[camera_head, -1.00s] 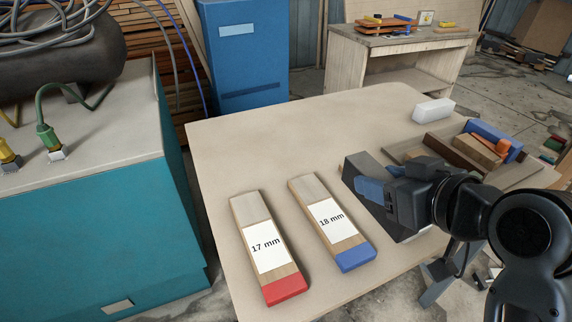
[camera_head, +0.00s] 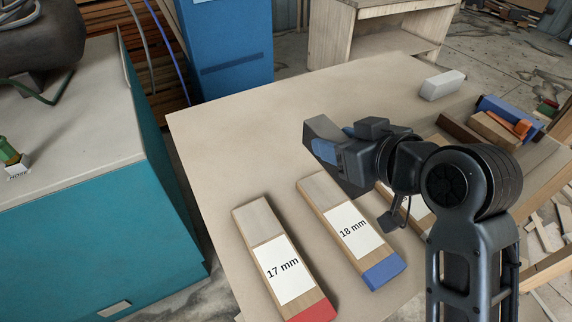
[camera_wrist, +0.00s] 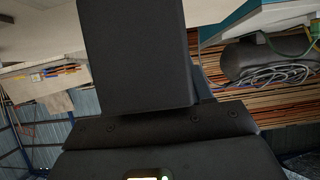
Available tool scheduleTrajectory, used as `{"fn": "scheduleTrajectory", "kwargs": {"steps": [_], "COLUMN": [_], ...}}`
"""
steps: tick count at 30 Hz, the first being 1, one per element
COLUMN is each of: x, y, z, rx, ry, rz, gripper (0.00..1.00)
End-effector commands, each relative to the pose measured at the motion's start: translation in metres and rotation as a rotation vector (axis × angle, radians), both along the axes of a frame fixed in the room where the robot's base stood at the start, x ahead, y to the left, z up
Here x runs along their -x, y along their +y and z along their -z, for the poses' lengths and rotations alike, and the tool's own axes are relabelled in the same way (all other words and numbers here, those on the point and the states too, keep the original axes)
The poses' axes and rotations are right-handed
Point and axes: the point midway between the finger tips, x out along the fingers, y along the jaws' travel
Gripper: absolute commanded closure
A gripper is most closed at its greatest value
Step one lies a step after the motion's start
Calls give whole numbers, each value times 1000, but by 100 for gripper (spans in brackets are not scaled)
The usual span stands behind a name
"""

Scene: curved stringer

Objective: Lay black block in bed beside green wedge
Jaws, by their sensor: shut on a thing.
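My gripper (camera_head: 325,150) is shut on the black block (camera_head: 320,132), which it holds tilted above the table, past the far end of the 18 mm wedge. The block's dark end sticks out beyond the blue finger pads. In the wrist view the black block (camera_wrist: 135,55) fills the upper middle, with my gripper below it. A wooden bed (camera_head: 462,133) with raised sides lies at the right, partly hidden by my arm.
The wedges marked 17 mm (camera_head: 280,262) and 18 mm (camera_head: 348,228) lie in front; another labelled piece (camera_head: 416,203) is mostly behind my arm. A white block (camera_head: 442,85), brown wood (camera_head: 495,128) and an orange piece (camera_head: 522,128) are at right. The table's far left (camera_head: 240,125) is clear.

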Motion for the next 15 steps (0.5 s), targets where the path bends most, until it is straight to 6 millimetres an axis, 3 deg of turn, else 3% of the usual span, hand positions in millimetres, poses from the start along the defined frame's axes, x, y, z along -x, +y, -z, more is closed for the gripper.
{"fn": "scheduleTrajectory", "kwargs": {"steps": [9, 15], "x": [0, -2], "y": [66, 85], "z": [38, 50], "rx": [1, 1], "ry": [1, 0], "rz": [-4, 0], "gripper": [86, 86]}}
